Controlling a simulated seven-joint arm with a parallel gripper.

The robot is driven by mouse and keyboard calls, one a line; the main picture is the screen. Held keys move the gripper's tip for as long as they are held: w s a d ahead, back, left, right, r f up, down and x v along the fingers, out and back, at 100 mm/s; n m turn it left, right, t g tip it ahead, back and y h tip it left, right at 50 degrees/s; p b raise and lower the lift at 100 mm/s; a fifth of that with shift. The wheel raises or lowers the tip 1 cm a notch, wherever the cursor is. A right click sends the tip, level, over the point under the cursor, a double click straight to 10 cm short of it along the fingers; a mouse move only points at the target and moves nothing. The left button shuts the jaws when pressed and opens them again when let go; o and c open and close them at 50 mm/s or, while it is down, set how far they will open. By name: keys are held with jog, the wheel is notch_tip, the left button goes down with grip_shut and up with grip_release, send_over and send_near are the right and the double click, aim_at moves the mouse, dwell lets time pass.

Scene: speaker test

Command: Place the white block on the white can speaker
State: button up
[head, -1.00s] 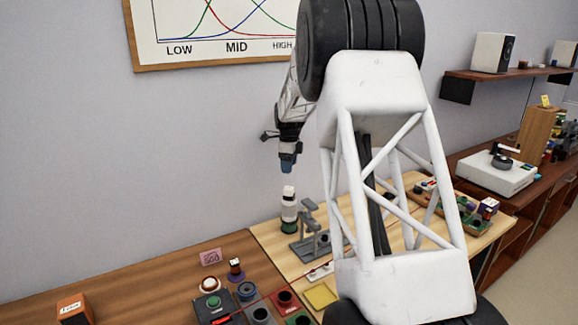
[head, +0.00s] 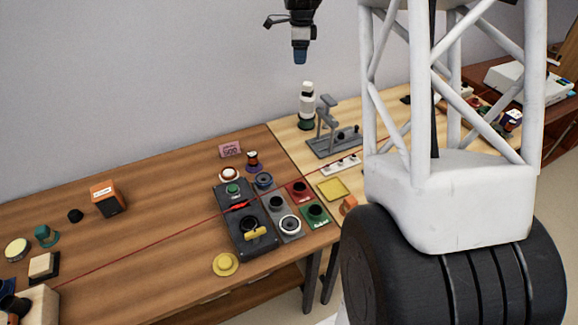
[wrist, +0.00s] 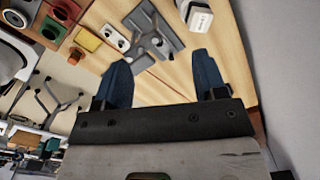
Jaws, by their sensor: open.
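A narrow upright stack stands near the wall on the light wooden table. Its top is a small white piece (head: 307,87), which looks like the white block. The piece appears to rest upright on the can. My gripper (head: 299,58) is above the stack, pointing down, apart from it. In the wrist view its blue fingers (wrist: 160,62) are spread with nothing between them. A white object with dark marks (wrist: 200,18) shows beyond the right finger.
A grey stand (head: 328,135) is close to the right of the stack. Several knobs and coloured modules surround a dark panel (head: 238,222) in front. An orange box (head: 108,196) and a cream block (head: 41,265) are at left. The wall is close behind.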

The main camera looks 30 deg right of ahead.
jog(key=s+a+r+n+t, duration=0.1)
jog(key=s+a+r+n, duration=0.4)
jog(key=s+a, duration=0.5)
jog(key=s+a+r+n, duration=0.2)
jog(key=s+a+n, duration=0.55)
jog(key=s, duration=0.45)
jog(key=s+a+f+n, duration=0.1)
jog(key=s+a+n, duration=0.2)
jog(key=s, duration=0.5)
jog(key=s+a+f+n, duration=0.2)
jog(key=s+a+n, duration=0.1)
jog(key=s, duration=0.5)
jog(key=s+a+f+n+t, duration=0.1)
jog(key=s+a+f+n, duration=0.1)
jog(key=s+n, duration=0.3)
jog(key=s+a, duration=0.1)
jog(key=s, duration=0.2)
jog(key=shift+f, duration=0.2)
